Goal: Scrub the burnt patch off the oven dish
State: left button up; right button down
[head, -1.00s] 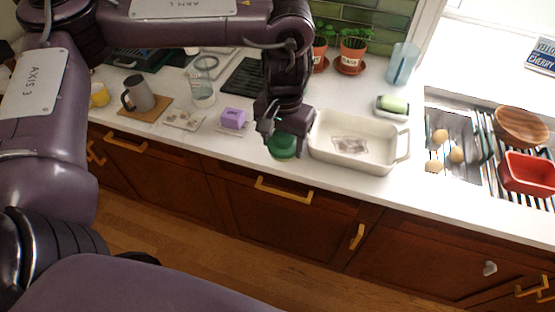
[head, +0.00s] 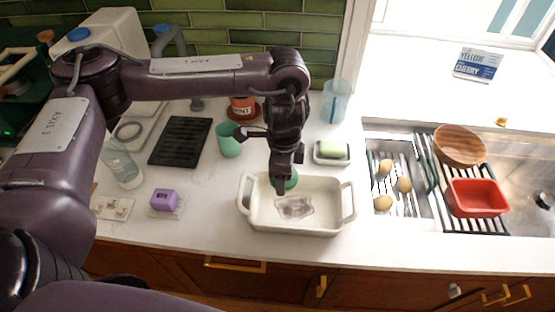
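The cream oven dish (head: 325,231) stands on the white counter in the head view, with a handle at each end. A grey-brown burnt patch (head: 295,207) shows on its floor, near the middle. My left gripper (head: 284,186) points down over the dish's back left part, behind the patch. It is shut on a round green scrubber (head: 292,181), partly hidden by the fingers. I cannot tell whether the scrubber touches the dish floor. My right gripper is not in view.
A green sponge (head: 333,149) sits in a small tray right behind the dish. A green cup (head: 228,140) and purple block (head: 165,199) stand to the left. The sink (head: 400,225) at right holds a red tub (head: 476,197) and wooden bowl (head: 460,144).

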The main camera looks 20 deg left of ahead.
pick_arm(q)
jog(key=m, duration=0.2)
jog(key=d+m+p, duration=0.1)
jog(key=m, duration=0.1)
jog(key=shift+s+f, duration=0.1)
jog(key=shift+f, duration=0.1)
jog(key=m, duration=0.1)
jog(key=m+p, duration=0.1)
jog(key=m, duration=0.1)
jog(key=shift+s+d+f, duration=0.25)
jog(key=shift+d, duration=0.1)
jog(key=shift+s+d+f+m+p, duration=0.1)
jog(key=shift+f+m+p, duration=0.15)
jog(key=shift+m, duration=0.45)
jog(key=shift+f, duration=0.3)
jog(key=b, duration=0.6)
send_over(288, 207)
notch_tip(288, 207, down, 6)
jog(key=shift+r, duration=0.25)
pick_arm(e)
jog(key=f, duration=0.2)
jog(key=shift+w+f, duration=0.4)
pick_arm(q)
jog(key=shift+f+b, duration=0.75)
jog(key=shift+f, duration=0.25)
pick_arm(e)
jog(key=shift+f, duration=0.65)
pick_arm(q)
jog(key=shift+r, duration=0.1)
